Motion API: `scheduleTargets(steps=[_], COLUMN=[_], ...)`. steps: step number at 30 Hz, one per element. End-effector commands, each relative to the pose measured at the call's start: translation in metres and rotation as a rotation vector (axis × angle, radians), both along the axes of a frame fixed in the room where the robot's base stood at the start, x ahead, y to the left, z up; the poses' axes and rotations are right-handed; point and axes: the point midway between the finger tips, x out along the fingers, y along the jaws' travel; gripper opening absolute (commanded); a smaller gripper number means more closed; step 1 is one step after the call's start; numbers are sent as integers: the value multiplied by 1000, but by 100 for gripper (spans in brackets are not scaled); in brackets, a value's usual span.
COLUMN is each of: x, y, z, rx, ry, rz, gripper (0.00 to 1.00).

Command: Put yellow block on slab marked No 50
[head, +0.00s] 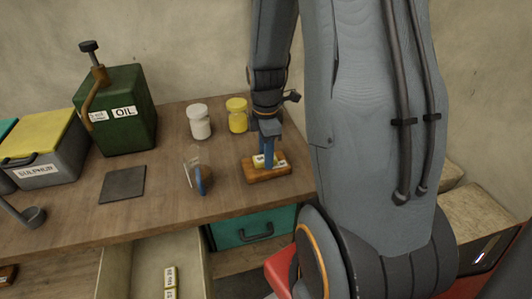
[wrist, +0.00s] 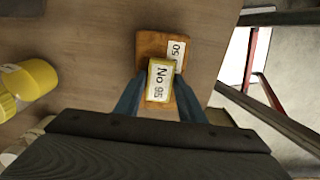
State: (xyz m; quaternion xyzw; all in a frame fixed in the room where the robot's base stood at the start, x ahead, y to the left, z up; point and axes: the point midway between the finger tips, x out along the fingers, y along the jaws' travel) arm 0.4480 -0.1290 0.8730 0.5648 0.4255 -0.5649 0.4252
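An orange-brown slab (head: 284,171) lies near the right front of the workbench. In the wrist view, the slab (wrist: 149,44) has a white label reading 50, partly covered. A yellow block (wrist: 162,66) with a label reading No 95 lies over the slab; whether it touches the slab cannot be told. My gripper (wrist: 161,82) has a blue finger against each side of the block and looks shut on it. In the head view, my gripper (head: 268,166) points down over the slab, and its fingers hide part of the block.
A yellow jar (head: 237,117) and a white jar (head: 199,124) stand behind and left. A dark plate (head: 123,182), green oil can (head: 128,130) and sulphur bin (head: 52,158) are farther left. Labelled yellow pieces (head: 170,280) lie below.

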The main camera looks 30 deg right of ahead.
Motion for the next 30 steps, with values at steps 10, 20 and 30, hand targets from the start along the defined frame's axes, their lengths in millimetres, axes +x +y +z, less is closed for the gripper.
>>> scheduleTargets(steps=[10,20,30], x=[0,2,1], y=[0,0,-1], z=[1,31,93], rx=[0,-2,-1], ry=[0,-6,-5], rz=[0,0,0], gripper=[49,49,49])
